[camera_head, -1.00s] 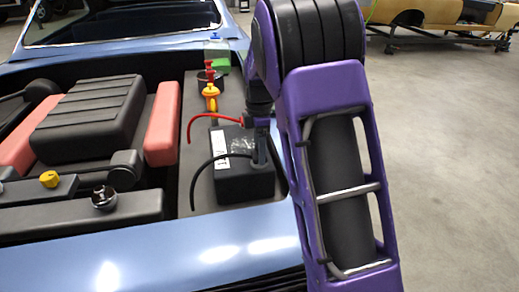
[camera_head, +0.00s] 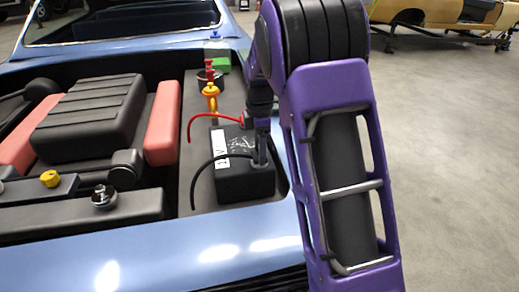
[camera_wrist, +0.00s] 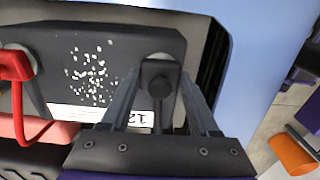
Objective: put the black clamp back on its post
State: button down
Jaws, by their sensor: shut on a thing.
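The black clamp (camera_wrist: 160,76) is between the two fingers of my gripper (camera_wrist: 160,95), which is shut on it. The clamp is at the right end of the black battery (camera_wrist: 95,62). A grey post (camera_wrist: 164,56) shows partly behind the clamp; I cannot tell whether the clamp is around it or just above it. In the head view my gripper (camera_head: 260,150) points down at the battery (camera_head: 245,181), and the clamp's black cable (camera_head: 207,166) curves left from it. The red clamp (camera_wrist: 14,66) sits at the battery's other post.
The battery stands in a blue car's engine bay, close to the blue body edge (camera_head: 150,245). A red cable (camera_head: 203,116), a yellow-and-red fitting (camera_head: 210,88) and a green block (camera_head: 221,65) are behind it. A black engine cover (camera_head: 88,120) is left.

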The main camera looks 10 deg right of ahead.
jog(key=shift+c, duration=0.3)
grip_release()
jog(key=shift+o, duration=0.3)
jog(key=shift+r+p, duration=2.8)
jog(key=shift+r, duration=0.75)
jog(key=shift+c, duration=0.3)
grip_shut()
